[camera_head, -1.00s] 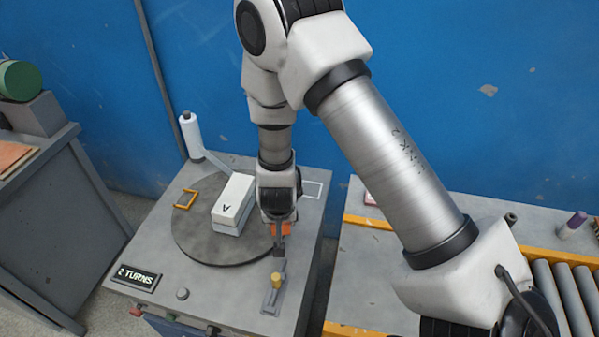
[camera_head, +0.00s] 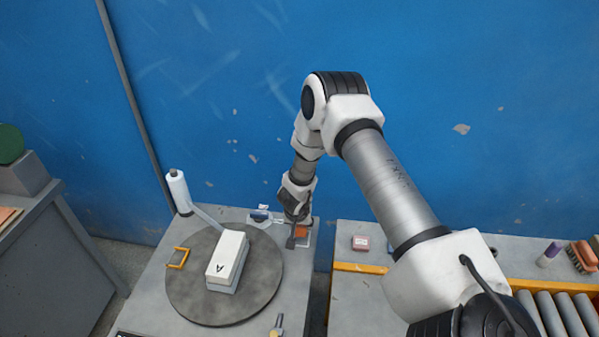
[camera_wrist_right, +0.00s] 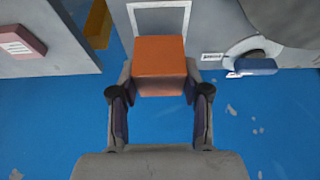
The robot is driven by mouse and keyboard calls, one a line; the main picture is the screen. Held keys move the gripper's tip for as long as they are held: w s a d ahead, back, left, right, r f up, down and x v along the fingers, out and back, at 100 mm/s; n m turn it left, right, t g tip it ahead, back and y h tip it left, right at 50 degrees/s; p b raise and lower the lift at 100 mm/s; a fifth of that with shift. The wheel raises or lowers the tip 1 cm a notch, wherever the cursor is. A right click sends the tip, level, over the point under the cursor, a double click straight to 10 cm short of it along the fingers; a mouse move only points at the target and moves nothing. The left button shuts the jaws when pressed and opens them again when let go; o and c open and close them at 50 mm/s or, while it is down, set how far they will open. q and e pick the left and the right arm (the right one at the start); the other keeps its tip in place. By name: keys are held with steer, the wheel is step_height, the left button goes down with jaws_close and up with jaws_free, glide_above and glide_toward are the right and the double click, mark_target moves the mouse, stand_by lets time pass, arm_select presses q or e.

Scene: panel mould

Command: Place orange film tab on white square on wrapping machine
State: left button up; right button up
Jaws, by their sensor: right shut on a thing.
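My right gripper (camera_head: 297,228) is shut on the orange film tab (camera_head: 302,232) at the far right corner of the wrapping machine (camera_head: 210,217). In the right wrist view the orange film tab (camera_wrist_right: 160,62) sits between the two fingers of the gripper (camera_wrist_right: 160,82). The white square (camera_wrist_right: 160,5) shows there as an outline, partly hidden by the tab, which overlaps it in this view. I cannot tell whether the tab touches the machine top. My left gripper is not in view.
A white box marked A (camera_head: 227,256) stands on the round turntable (camera_head: 190,300). A white roll (camera_head: 178,190) and an orange frame (camera_head: 177,258) are to the left. A blue item (camera_head: 260,214) is near the tab. A red block (camera_head: 360,243) lies on the right table.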

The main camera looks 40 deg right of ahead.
mark_target(299, 230)
steer(key=shift+w+d+f, duration=0.1)
steer(key=shift+w+f, duration=0.05)
steer(key=shift+f, duration=1.75)
steer(key=o, duration=1.2)
steer(key=shift+c, duration=0.2)
steer(key=v, duration=1.2)
steer(key=s+a+f+n, duration=0.2)
steer(key=s+a, duration=0.1)
steer(key=s, duration=0.2)
steer(key=s+a+f+n, duration=0.2)
steer(key=s+a+f, duration=0.1)
steer(key=s+a, duration=0.1)
steer(key=s+a+f+n+g+y, duration=0.1)
steer(key=s+a+f+n, duration=0.1)
steer(key=s, duration=0.4)
steer(key=shift+s+a+f+n, duration=0.1)
steer(key=shift+a+f+n, duration=0.3)
steer(key=shift+a+f, duration=0.35)
steer(key=s+a+n+g+y, duration=0.1)
steer(key=s+a+n+y, duration=0.1)
steer(key=s+a, duration=0.5)
steer(key=s+n, duration=0.1)
steer(key=s, duration=0.3)
steer(key=shift+a+f+g+y, duration=0.25)
steer(key=shift+f+g+y, duration=0.15)
